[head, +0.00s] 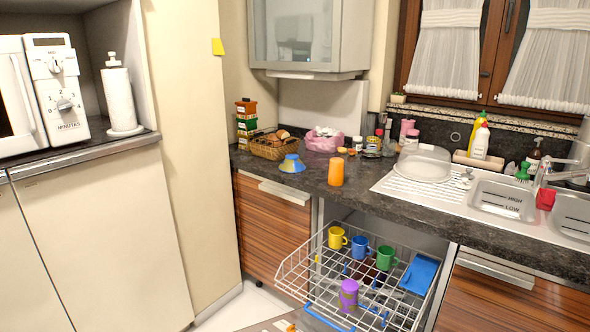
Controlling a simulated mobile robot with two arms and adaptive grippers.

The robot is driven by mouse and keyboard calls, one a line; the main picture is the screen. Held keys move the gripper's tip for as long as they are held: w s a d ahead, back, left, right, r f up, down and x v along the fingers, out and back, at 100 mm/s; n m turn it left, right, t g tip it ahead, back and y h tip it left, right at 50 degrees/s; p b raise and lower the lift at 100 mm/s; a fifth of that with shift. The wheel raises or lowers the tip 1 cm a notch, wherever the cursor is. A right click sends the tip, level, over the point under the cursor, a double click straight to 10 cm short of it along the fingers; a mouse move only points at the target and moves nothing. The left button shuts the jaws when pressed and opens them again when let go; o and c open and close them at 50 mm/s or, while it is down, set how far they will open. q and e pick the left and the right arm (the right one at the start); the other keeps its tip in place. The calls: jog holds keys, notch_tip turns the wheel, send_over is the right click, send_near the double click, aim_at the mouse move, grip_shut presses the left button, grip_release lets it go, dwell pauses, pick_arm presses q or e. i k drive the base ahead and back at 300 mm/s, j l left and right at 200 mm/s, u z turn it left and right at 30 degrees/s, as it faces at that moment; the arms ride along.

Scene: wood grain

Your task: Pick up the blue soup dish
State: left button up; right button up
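A small blue and yellow dish-like thing (291,164) sits on the dark countertop (315,184), left of an orange cup. It looks like an upturned bowl, and it is the closest match to a blue soup dish that I see. A flat blue rectangular thing (420,275) lies at the right side of the pulled-out wire dish rack (300,284); it does not look like a bowl. Neither of my grippers shows in the head view.
The rack holds yellow (336,238), blue (360,247), green (386,258) and purple (348,296) cups and juts out below the counter. An orange cup (336,172), wicker basket (271,147) and pink bag (324,140) stand near the dish. The sink (503,199) is right.

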aim_at(293, 163)
jog(key=i+j+z, duration=0.1)
jog(key=z, duration=0.8)
jog(key=i+j+z, duration=0.1)
jog(key=j+z, duration=0.3)
jog(key=j, duration=0.2)
jog(key=j+z, duration=0.35)
jog(key=j, duration=0.25)
jog(key=j+z, duration=0.4)
jog(key=j, duration=0.25)
